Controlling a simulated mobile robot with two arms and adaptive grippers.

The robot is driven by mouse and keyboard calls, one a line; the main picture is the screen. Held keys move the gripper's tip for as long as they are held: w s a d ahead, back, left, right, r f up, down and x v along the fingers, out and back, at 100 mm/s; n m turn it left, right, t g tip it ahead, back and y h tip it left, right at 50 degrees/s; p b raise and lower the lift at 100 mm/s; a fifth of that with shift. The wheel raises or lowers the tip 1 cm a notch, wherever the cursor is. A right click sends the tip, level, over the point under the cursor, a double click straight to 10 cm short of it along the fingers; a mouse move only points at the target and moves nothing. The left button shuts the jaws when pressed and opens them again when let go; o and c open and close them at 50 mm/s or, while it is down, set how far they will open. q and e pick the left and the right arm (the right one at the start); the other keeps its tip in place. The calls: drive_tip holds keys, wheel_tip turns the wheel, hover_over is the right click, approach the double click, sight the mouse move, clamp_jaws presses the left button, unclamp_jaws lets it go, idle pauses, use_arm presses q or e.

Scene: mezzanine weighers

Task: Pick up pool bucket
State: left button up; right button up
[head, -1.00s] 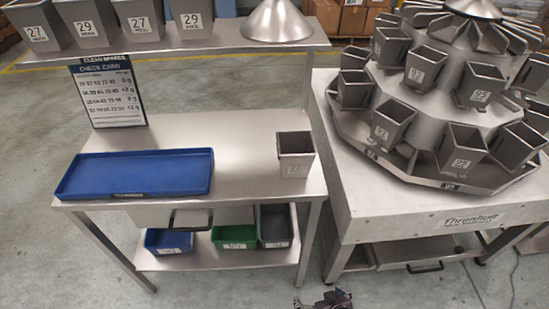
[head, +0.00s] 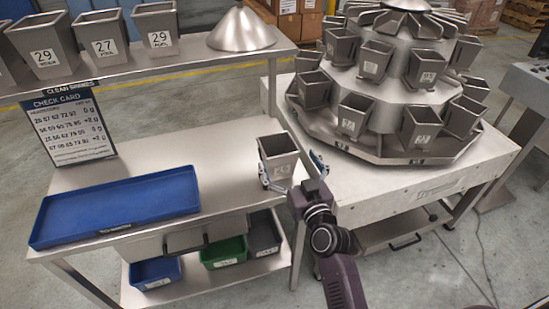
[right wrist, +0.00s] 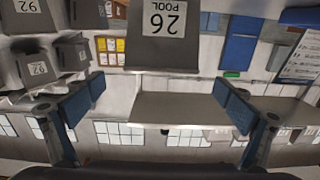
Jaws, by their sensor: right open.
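The pool bucket (head: 279,146) is a grey metal tapered bucket. It stands upright at the right end of the steel bench (head: 215,160). In the right wrist view the bucket (right wrist: 163,48) appears upside down, its label reading 26 POOL. My right gripper (head: 291,173) is at the bucket's near side, with one finger by its lower left and the other off to its right. In the right wrist view the gripper (right wrist: 160,97) is open, with nothing between its blue-padded fingers and the bucket beyond them. My left gripper is out of view.
A blue tray (head: 118,207) lies on the bench's left. A shelf with numbered buckets (head: 102,47) and a metal cone (head: 241,30) runs behind. A check card (head: 67,127) stands at the back left. The multihead weigher (head: 395,95) stands close on the right.

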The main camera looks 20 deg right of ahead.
sight(273, 134)
drive_tip(key=shift+w+r, duration=0.3)
drive_tip(key=w, duration=0.3)
drive_tip(key=shift+f, duration=0.25)
drive_tip(key=shift+w+a+f+p, duration=0.1)
drive_tip(key=shift+w+f+p, duration=0.15)
drive_tip(key=shift+w, duration=0.85)
drive_tip(key=shift+w+a+f+p, duration=0.1)
drive_tip(key=shift+w+f+p, duration=0.1)
drive_tip(key=shift+w, duration=0.85)
drive_tip(key=c, duration=1.5)
drive_tip(key=shift+r, duration=0.1)
drive_tip(key=shift+c, duration=0.8)
